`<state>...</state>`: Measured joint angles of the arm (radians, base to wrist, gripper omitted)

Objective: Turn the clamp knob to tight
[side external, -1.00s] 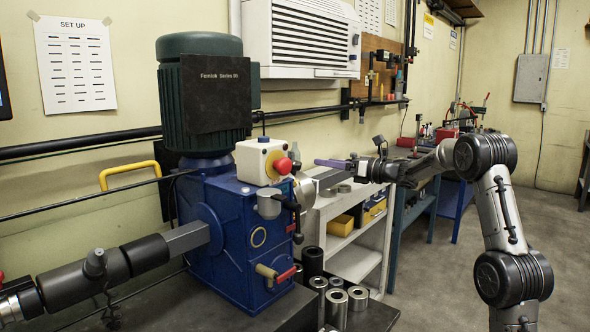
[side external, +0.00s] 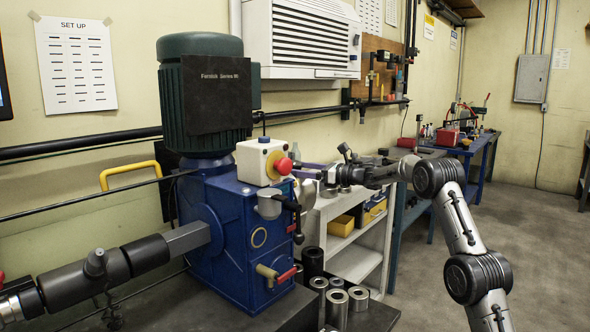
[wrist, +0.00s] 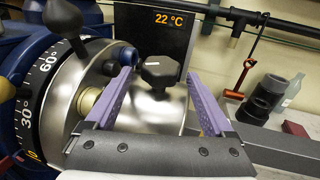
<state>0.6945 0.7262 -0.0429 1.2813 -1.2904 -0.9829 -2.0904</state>
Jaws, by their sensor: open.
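A black lobed clamp knob (wrist: 160,72) stands on a shiny metal plate in the wrist view. My gripper (wrist: 158,75) is open, with one purple finger to the left of the knob and one to the right. The fingertips appear level with the knob in the picture, with a gap on both sides. I cannot tell how far the knob reaches in between them. In the side external view my gripper (side external: 308,168) is at the right side of the blue machine (side external: 235,240), and the knob cannot be made out there.
A graduated dial (wrist: 40,100) and a metal disc (wrist: 85,85) with a brass-coloured fitting lie close to the left finger. A display (wrist: 165,20) reading 22 °C is behind the knob.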

